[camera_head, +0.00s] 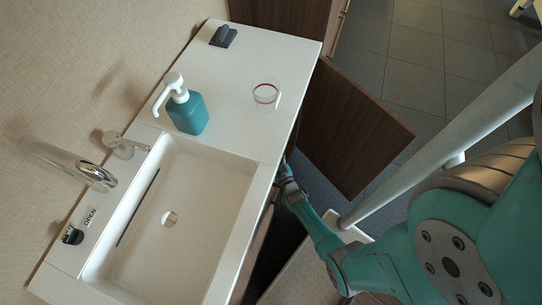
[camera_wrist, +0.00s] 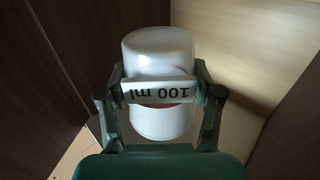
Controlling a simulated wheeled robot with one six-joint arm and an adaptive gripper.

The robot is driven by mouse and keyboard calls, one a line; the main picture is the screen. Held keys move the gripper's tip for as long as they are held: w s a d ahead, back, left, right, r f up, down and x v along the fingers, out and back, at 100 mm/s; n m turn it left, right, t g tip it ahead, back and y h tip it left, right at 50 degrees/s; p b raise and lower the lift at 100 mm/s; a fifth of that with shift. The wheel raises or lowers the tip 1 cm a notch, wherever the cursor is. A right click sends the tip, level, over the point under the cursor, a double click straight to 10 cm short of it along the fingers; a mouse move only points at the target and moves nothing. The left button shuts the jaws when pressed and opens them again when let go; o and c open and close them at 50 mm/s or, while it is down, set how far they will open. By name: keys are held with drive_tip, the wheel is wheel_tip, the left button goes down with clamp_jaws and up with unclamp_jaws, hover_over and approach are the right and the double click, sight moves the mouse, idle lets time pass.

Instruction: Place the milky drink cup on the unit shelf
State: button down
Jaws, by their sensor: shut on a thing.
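The milky drink cup (camera_wrist: 158,48) is white and rounded, with a "100 ml" marking that reads upside down in the wrist view. My gripper (camera_wrist: 158,82) is shut on it, with one finger on each side. A faint reddish line shows on the cup near the marking. In the head view my arm reaches down beside the counter edge, and the gripper end and the cup are hidden below the counter. The wrist view shows brown and wood-toned panels around the cup, like a cabinet inside. I cannot tell which surface is the unit shelf, or whether the cup touches one.
A brown cabinet door (camera_head: 352,128) stands open next to my arm. The white counter (camera_head: 232,65) holds a teal soap dispenser (camera_head: 187,110), a clear cup with a red rim (camera_head: 265,93) and a small dark block (camera_head: 223,36). A sink (camera_head: 190,190) lies at the front.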

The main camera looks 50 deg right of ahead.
drive_tip(key=shift+f, duration=1.7)
drive_tip(key=shift+f, duration=0.15)
drive_tip(key=shift+c, duration=1)
unclamp_jaws()
drive_tip(key=v, duration=0.7)
drive_tip(key=shift+s, duration=0.2)
drive_tip(key=shift+a, duration=0.15)
